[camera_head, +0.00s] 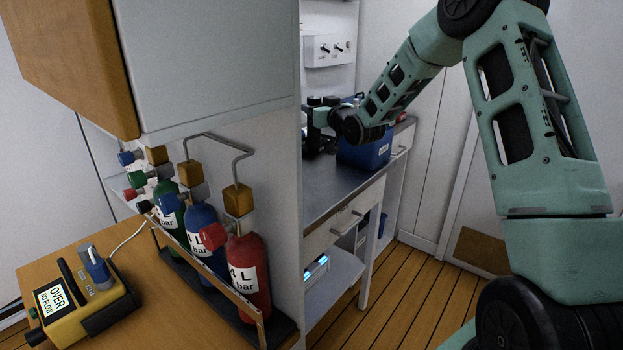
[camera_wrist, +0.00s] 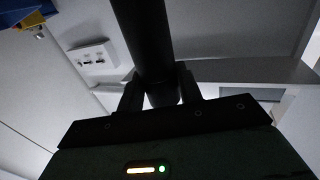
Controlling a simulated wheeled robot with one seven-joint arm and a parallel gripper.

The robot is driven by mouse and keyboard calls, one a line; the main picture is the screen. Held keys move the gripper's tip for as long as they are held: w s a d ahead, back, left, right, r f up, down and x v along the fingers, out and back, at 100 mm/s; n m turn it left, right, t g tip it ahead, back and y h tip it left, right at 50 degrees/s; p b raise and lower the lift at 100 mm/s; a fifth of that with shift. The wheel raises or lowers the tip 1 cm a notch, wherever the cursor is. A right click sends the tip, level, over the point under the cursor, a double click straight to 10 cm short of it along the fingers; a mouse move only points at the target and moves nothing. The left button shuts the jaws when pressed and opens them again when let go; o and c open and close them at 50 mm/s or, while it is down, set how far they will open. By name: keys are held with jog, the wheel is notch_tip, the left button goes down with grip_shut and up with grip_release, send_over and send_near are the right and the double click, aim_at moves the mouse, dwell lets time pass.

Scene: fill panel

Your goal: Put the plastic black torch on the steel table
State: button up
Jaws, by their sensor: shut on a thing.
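The black torch (camera_wrist: 150,40) is a dark cylinder in the wrist view, running up from between the two fingers of my gripper (camera_wrist: 160,88). My gripper is shut on it. In the head view, my gripper (camera_head: 318,115) is a dark shape at the end of my arm, over the back part of the steel table (camera_head: 328,188), beside the cabinet's edge. I cannot pick the torch out clearly there. Whether it touches the table cannot be told. The steel table has a grey top and a drawer, and its left part is hidden by the cabinet.
A blue box (camera_head: 367,150) stands on the table close to my wrist. A tall cabinet side (camera_head: 225,120) blocks the left. Green, blue and red gas cylinders (camera_head: 250,272) and a yellow device (camera_head: 82,300) are on a wooden top (camera_head: 165,320). The table's front part is bare.

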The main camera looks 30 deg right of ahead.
aim_at(317, 143)
jog(key=shift+s+r+p, duration=0.15)
jog(key=shift+r+p, duration=0.3)
jog(key=shift+p, duration=0.65)
notch_tip(317, 143, down, 11)
jog(key=shift+s+r+p, duration=0.15)
jog(key=shift+p, duration=0.9)
jog(key=o, duration=1.2)
jog(key=shift+f, duration=0.2)
